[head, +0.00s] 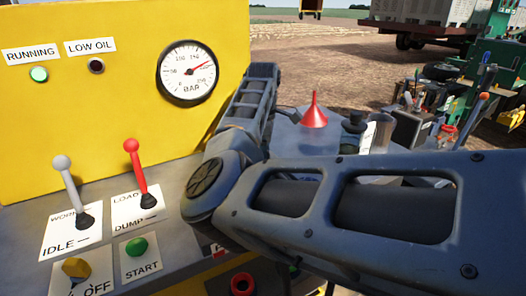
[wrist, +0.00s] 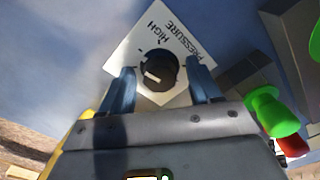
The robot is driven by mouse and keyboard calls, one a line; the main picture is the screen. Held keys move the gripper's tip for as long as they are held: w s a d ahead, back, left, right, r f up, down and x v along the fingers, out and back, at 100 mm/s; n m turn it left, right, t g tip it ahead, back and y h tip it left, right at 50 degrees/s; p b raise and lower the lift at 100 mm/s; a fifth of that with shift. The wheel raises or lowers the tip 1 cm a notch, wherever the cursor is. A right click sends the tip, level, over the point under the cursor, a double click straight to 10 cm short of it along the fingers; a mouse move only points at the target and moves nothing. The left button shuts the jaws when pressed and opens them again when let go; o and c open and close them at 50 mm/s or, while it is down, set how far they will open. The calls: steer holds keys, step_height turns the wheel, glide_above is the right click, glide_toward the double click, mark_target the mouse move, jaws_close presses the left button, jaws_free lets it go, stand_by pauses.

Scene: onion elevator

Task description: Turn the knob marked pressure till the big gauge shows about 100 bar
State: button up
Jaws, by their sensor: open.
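The pressure knob (wrist: 157,70) is black and round with a white pointer line. It sits on a white plate (wrist: 134,54) marked PRESSURE and HIGH in the wrist view. My gripper (wrist: 160,66) is open, one blue finger on each side of the knob; I cannot tell whether the fingers touch it. My arm hides the knob in the head view. The big gauge (head: 187,73), marked BAR, is on the yellow panel. Its red needle points up and right, around the 200 mark, well past the top of the dial.
A white lever (head: 62,163), a red lever (head: 132,147), a yellow knob (head: 76,268) and a green START button (head: 137,246) are on the console left of my arm. A red funnel (head: 314,112) and a tool box (head: 414,130) stand beyond the arm.

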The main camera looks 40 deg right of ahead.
steer(key=shift+c, duration=0.3)
steer(key=c, duration=1)
